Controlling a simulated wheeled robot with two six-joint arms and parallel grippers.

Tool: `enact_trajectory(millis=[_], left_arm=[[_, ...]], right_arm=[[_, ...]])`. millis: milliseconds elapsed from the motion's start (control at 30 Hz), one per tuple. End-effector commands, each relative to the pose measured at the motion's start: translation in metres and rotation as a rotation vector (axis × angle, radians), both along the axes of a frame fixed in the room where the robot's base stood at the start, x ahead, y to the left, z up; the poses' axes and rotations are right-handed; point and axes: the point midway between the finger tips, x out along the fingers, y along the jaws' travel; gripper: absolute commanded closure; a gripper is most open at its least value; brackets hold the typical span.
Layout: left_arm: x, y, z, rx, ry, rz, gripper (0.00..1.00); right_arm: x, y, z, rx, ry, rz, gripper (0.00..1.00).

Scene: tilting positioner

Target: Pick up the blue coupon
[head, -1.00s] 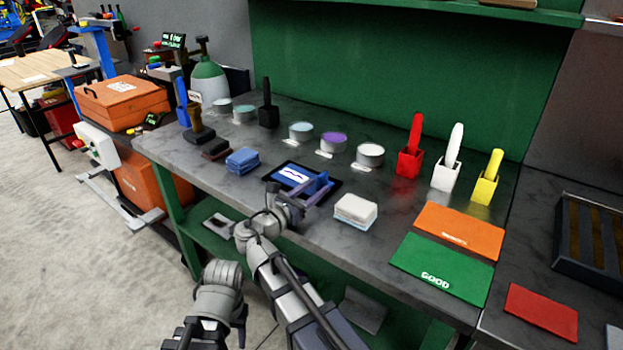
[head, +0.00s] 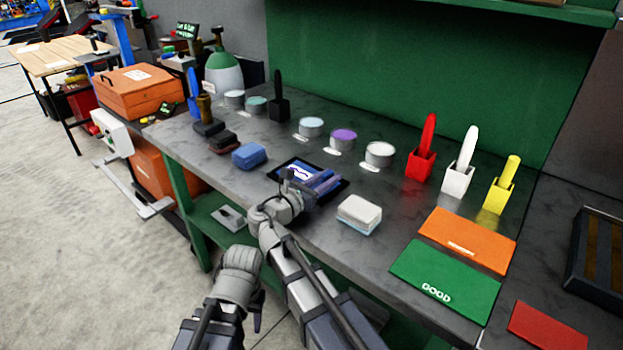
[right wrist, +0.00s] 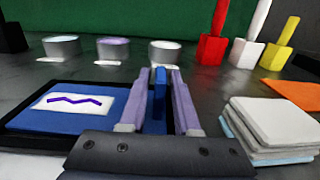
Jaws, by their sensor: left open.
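A narrow blue piece (right wrist: 160,92), apparently the blue coupon seen edge-on, stands upright between the purple fingers of my right gripper (right wrist: 160,72) in the right wrist view. Thin gaps show between it and the fingers; its lower end is hidden by the gripper body. In the head view, my right gripper (head: 318,182) is over the right part of a dark tray (head: 338,188), and the coupon is hard to tell from the fingers. My left gripper (head: 257,308) hangs low in front of the bench, open and empty, partly hidden by its arm.
A blue panel with a wavy-line label (right wrist: 72,100) lies on the tray. A white stack (head: 359,213) is close to the right, and a blue stack (head: 249,155) to the left. Tins (head: 343,140) stand behind. Orange (head: 465,238) and green (head: 443,277) mats lie further right.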

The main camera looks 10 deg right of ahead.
Motion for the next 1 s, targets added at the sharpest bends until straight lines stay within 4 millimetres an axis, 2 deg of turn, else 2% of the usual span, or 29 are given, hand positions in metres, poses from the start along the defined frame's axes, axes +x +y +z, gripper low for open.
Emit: enact_trajectory(millis=[33,267,1000], left_arm=[[0.0,0.0,0.0,0.0,0.0,0.0,0.5],[0.0,0.0,0.0,0.0,0.0,0.0,0.5],[0.0,0.0,0.0044,0.0,0.0,0.0,0.5]], right_arm=[[0.0,0.0,0.0,0.0,0.0,0.0,0.76],[0.0,0.0,0.0,0.0,0.0,0.0,1.0],[0.0,-0.0002,0.0051,-0.002,-0.002,0.0,1.0]])
